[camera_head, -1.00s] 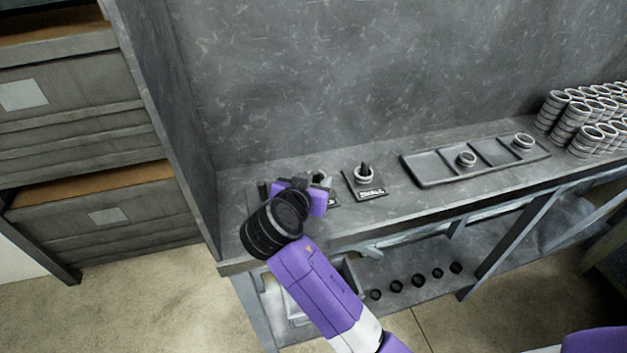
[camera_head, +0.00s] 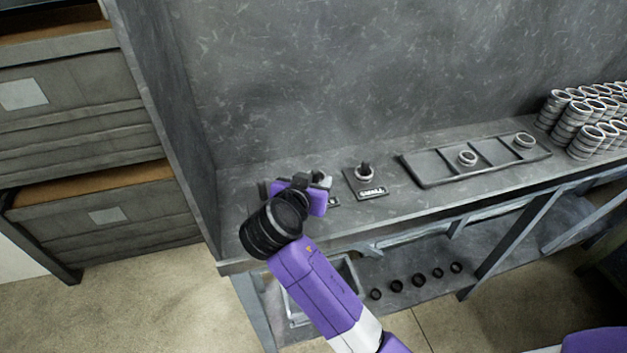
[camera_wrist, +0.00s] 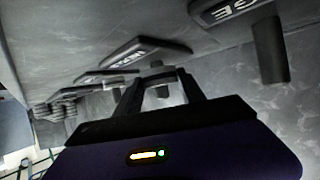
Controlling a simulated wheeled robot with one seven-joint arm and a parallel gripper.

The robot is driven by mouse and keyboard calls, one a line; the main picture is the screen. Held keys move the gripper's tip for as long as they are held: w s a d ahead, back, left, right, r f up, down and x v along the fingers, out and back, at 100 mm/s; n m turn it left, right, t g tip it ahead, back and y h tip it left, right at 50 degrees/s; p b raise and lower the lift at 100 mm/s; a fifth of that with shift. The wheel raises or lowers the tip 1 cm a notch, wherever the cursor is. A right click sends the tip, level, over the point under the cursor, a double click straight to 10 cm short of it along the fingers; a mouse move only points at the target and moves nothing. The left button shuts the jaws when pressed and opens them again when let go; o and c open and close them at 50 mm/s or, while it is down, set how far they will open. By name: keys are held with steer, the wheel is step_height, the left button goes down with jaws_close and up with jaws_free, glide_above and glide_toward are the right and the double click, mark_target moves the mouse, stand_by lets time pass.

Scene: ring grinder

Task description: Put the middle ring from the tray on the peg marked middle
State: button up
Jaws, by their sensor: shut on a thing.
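My gripper (camera_head: 318,182) is over the left part of the bench, among the pegs. It is shut on a grey ring (camera_head: 322,177), mostly hidden by the jaws. The fingers also show in the wrist view (camera_wrist: 163,92), where the ring is hard to make out. The middle peg and most of its plate are hidden behind my gripper in the head view. The tray (camera_head: 425,184) lies to the right; its left end is empty and two rings (camera_head: 467,158) (camera_head: 523,140) sit farther right in it.
A ring sits on the small peg (camera_head: 364,174), close right of my gripper. In the wrist view a bare dark peg (camera_wrist: 270,52) stands at upper right. Stacked rings (camera_head: 575,120) fill the bench's right end. A wall (camera_head: 330,80) rises behind.

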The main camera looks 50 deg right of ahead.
steer(key=shift+f+b, duration=0.45)
steer(key=shift+f, duration=0.1)
steer(key=o, duration=1.2)
steer(key=shift+p+v, duration=2.05)
steer(key=shift+v, duration=3.45)
steer(key=shift+a, duration=0.1)
